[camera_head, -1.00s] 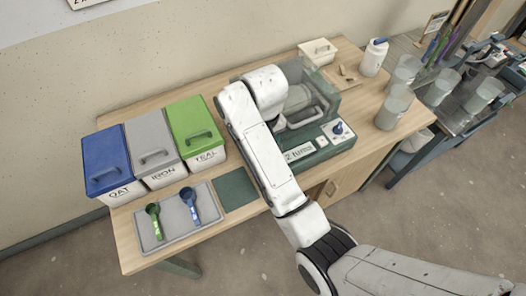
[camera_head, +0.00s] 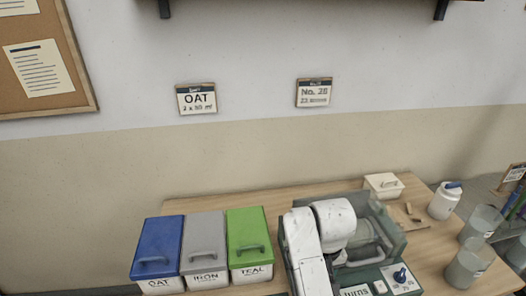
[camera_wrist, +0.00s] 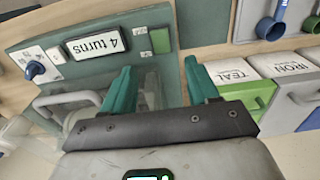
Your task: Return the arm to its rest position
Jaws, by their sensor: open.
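My white arm (camera_head: 307,255) reaches up over the left side of the mixing machine (camera_head: 392,215) in the head view. My gripper itself is hidden there. In the wrist view my gripper (camera_wrist: 158,66) has its two teal fingers spread apart with nothing between them. They point toward the green front panel of the machine (camera_wrist: 100,62), which bears a display reading "4 turns" (camera_wrist: 97,42) and a blue-and-white knob (camera_wrist: 36,68).
Blue OAT (camera_head: 158,247), grey IRON (camera_head: 204,240) and green TEAL (camera_head: 249,240) bins stand left of the machine. Right of it are a white lidded box (camera_head: 383,184), a white jar (camera_head: 444,203) and clear buckets (camera_head: 468,264). Cards reading OAT (camera_head: 196,98) and No. 28 (camera_head: 314,92) hang on the wall.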

